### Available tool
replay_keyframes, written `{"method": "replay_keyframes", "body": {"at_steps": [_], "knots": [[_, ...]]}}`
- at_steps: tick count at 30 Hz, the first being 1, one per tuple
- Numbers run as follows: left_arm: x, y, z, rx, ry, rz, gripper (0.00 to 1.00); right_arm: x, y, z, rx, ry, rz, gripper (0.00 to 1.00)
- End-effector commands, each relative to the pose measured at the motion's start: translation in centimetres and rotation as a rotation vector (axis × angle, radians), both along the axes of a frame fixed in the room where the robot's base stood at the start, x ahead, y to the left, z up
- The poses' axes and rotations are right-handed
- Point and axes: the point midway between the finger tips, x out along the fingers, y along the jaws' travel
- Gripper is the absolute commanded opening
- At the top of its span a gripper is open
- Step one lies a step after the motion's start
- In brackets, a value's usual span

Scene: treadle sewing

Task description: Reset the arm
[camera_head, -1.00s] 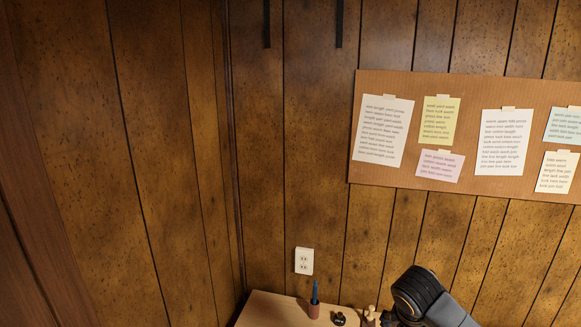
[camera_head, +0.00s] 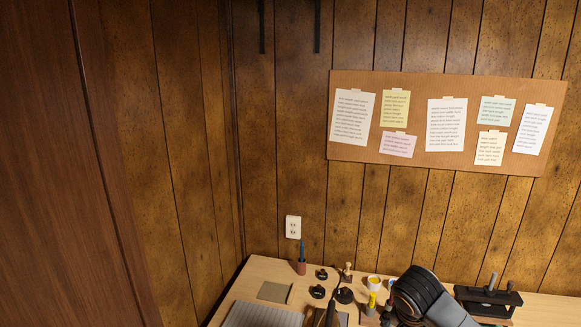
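One of my arms (camera_head: 424,297) shows at the lower right of the head view as a dark, rounded joint with a grey link. It stands in front of the wooden table (camera_head: 262,270) and hides part of what is on it. Neither gripper can be made out in this view, so I cannot see their fingers or whether they hold anything.
A cork board (camera_head: 420,168) with several notes hangs on the panelled wall.

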Motion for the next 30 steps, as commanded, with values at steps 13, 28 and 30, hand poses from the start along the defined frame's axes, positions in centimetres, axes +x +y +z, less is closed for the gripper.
{"method": "replay_keyframes", "body": {"at_steps": [13, 28, 30], "knots": [[-0.9, 0.1, -1.9, 0.002, 0.016, 0.0, 1.0, 0.7, 0.3, -6.0, 0.032, 0.016, 0.05, 0.87], [-0.7, 0.1, -7.2, 0.002, 0.012, 0.0, 1.0, -0.6, 0.4, -25.3, 0.083, 0.058, 0.198, 0.87], [-0.8, 0.1, -8.3, 0.002, 0.014, 0.0, 1.0, -1.6, 0.2, -29.5, 0.086, 0.067, 0.231, 0.87]]}}
